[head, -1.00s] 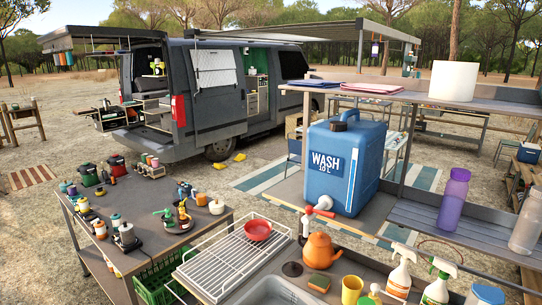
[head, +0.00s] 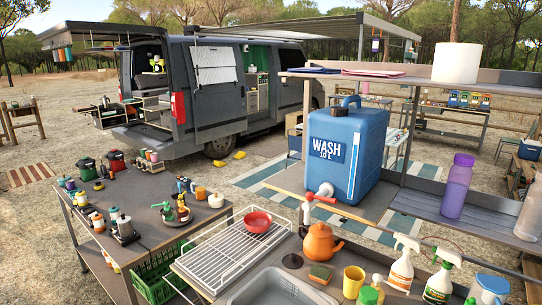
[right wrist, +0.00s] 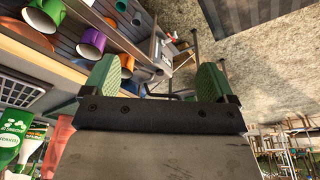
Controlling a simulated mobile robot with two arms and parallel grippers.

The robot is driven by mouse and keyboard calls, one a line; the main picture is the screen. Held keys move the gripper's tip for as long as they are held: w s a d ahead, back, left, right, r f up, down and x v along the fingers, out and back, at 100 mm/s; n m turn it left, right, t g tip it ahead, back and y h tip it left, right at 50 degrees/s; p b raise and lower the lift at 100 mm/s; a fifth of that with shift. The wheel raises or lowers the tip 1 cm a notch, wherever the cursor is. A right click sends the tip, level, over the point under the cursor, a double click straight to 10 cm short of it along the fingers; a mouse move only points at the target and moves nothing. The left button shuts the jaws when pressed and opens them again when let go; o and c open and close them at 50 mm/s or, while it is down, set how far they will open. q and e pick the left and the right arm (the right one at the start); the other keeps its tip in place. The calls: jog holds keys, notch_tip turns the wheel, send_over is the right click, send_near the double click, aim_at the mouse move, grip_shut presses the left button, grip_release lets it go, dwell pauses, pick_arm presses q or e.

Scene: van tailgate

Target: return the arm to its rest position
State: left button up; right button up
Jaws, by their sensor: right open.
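My right gripper (right wrist: 158,82) shows in the right wrist view. Its two green-padded fingers stand wide apart, with nothing between them. Neither of my grippers nor arms shows in the head view, so the right arm's full pose is hidden. My left gripper is in no view.
In the right wrist view, several coloured cups (right wrist: 90,44) lie at upper left, beyond the left finger; bare ground is at upper right. In the head view, a blue water container (head: 335,178), dish rack (head: 215,262), orange kettle (head: 321,243) and spray bottles (head: 402,266) crowd the near worktop.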

jog(key=s+f+g+b, duration=0.1)
jog(key=s+f+b, duration=0.15)
jog(key=f, duration=0.85)
jog(key=s+f+b, duration=0.2)
jog(key=s+f, duration=0.2)
jog(key=f, duration=0.7)
jog(key=s+d+f+b, duration=0.3)
jog(key=s+f+b, duration=0.1)
jog(key=s+f, duration=0.7)
notch_tip(320, 180, down, 2)
jog(key=shift+s+f+g, duration=0.15)
jog(key=shift+s+g, duration=0.05)
jog(key=shift+g, duration=0.2)
